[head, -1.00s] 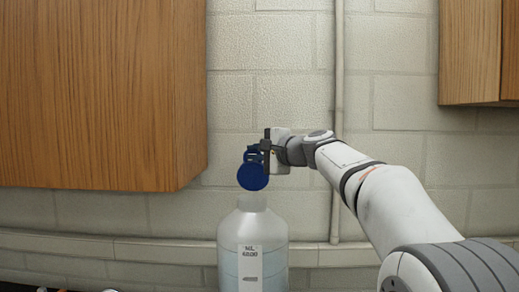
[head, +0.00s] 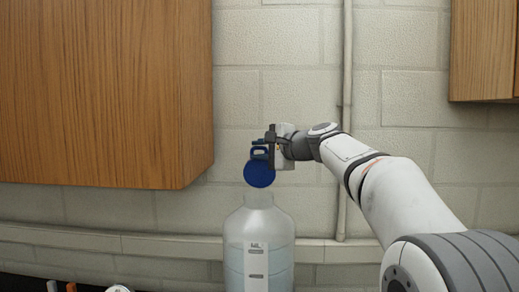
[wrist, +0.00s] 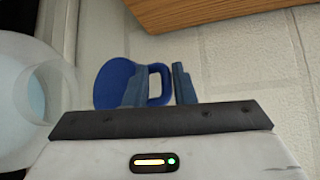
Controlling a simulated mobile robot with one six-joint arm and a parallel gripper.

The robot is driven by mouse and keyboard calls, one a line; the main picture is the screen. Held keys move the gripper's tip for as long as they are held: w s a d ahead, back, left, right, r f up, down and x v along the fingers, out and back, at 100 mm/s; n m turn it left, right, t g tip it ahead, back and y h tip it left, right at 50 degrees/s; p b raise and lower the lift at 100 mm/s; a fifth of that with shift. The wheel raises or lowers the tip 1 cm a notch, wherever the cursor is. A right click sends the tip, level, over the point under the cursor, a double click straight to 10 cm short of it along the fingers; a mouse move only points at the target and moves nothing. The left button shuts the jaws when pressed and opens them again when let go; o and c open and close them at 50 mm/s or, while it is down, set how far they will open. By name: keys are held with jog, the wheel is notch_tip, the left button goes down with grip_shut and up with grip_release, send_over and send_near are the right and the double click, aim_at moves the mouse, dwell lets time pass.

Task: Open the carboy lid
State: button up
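In the wrist view the lid (wrist: 112,82) shows a loop handle (wrist: 160,70). My gripper (head: 268,146) is at the handle. In the wrist view my gripper's fingers (wrist: 160,88) are apart, one either side of the loop's outer bar, with a gap visible. Whether the lid joins the neck is unclear.
A wooden cabinet (head: 100,95) hangs at the upper left and another (head: 483,50) at the upper right. A vertical pipe (head: 345,100) runs down the block wall behind my arm. Small items (head: 70,287) show at the lower left edge.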

jog(key=shift+a+f, duration=0.1)
jog(key=shift+f, duration=0.3)
jog(key=r+b+v, duration=0.1)
jog(key=b+v, duration=0.2)
jog(key=v, duration=0.5)
jog(key=s+d+f+n+g+h+b, duration=0.1)
jog(key=s+d+f+n+g+h, duration=0.1)
jog(key=s+f, duration=0.9)
jog(key=s+d+f+n+g+h, duration=0.3)
jog(key=s+f, duration=0.7)
jog(key=f, duration=0.7)
jog(key=s+d+f+n+g+h+b, duration=0.1)
jog(key=s+d+f+n+g+h, duration=0.2)
jog(key=s+d+f+n+h, duration=0.3)
jog(key=s+f, duration=0.5)
jog(key=f, duration=0.4)
jog(key=shift+s+d+n+b, duration=0.2)
jog(key=shift+s+n+b, duration=0.1)
jog(key=shift+s+b, duration=0.05)
